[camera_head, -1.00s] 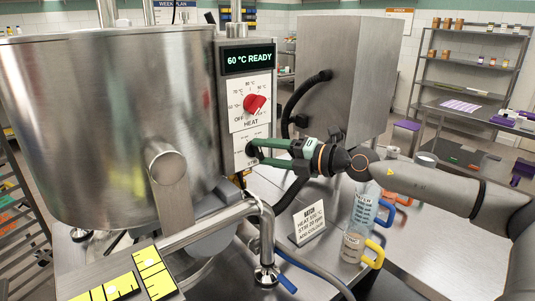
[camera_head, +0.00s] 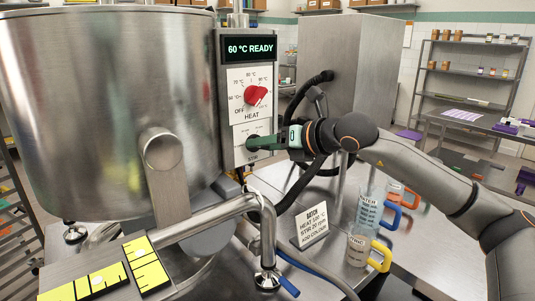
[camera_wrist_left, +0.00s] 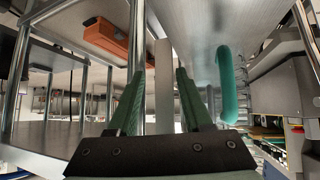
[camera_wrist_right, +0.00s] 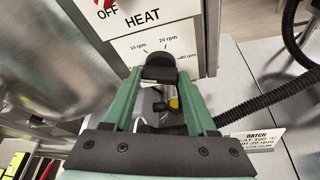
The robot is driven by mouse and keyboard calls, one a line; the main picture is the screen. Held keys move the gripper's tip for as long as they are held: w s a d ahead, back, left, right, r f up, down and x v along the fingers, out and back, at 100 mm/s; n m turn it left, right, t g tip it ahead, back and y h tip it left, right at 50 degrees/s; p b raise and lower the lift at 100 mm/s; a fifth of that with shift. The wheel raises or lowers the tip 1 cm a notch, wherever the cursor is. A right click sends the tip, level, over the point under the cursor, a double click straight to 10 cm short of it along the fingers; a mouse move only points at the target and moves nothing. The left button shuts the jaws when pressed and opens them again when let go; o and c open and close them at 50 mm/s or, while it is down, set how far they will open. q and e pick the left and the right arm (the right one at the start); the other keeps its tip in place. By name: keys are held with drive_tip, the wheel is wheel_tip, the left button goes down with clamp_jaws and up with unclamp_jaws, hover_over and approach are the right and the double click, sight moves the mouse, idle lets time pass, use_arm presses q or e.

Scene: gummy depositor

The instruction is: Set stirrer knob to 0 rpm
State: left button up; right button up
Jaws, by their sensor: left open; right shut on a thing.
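The black stirrer knob (camera_wrist_right: 160,68) sits on the white STIR plate (camera_wrist_right: 168,45), with 10 and 20 rpm marks legible in the right wrist view. Its pointer cannot be made out. My right gripper (camera_wrist_right: 160,75) is shut on the knob, one green finger on each side. In the head view the right gripper (camera_head: 256,144) reaches the STIR plate (camera_head: 243,132) from the right and hides most of the knob. My left gripper (camera_wrist_left: 157,75) is open and empty below a metal surface in the left wrist view, and out of the head view.
The red heat knob (camera_head: 257,95) is just above, under a display (camera_head: 249,48) reading 60 °C READY. A large steel kettle (camera_head: 100,110) stands left. A batch card (camera_head: 311,224) and jugs (camera_head: 362,246) stand below the right arm. A black hose (camera_head: 300,95) runs behind.

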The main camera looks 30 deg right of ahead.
use_arm(q)
drive_tip(key=shift+f+b, duration=0.75)
drive_tip(key=shift+f, duration=0.2)
use_arm(e)
drive_tip(key=shift+a+n+h, duration=0.2)
drive_tip(key=shift+n+h, duration=0.8)
drive_tip(key=shift+n, duration=0.4)
drive_tip(key=shift+f, duration=0.1)
drive_tip(key=o, duration=1.4)
drive_tip(key=shift+c, duration=0.2)
use_arm(q)
drive_tip(key=shift+f, duration=0.1)
use_arm(e)
drive_tip(key=shift+s, duration=0.1)
use_arm(q)
wheel_tip(320, 180, down, 2)
drive_tip(key=b, duration=0.2)
drive_tip(key=shift+f+b, duration=0.25)
drive_tip(key=shift+b, duration=0.05)
drive_tip(key=shift+d, duration=0.1)
use_arm(e)
drive_tip(key=a+v, duration=0.1)
drive_tip(key=v, duration=1.1)
drive_tip(key=shift+s+d, duration=0.2)
drive_tip(key=shift+d, duration=0.2)
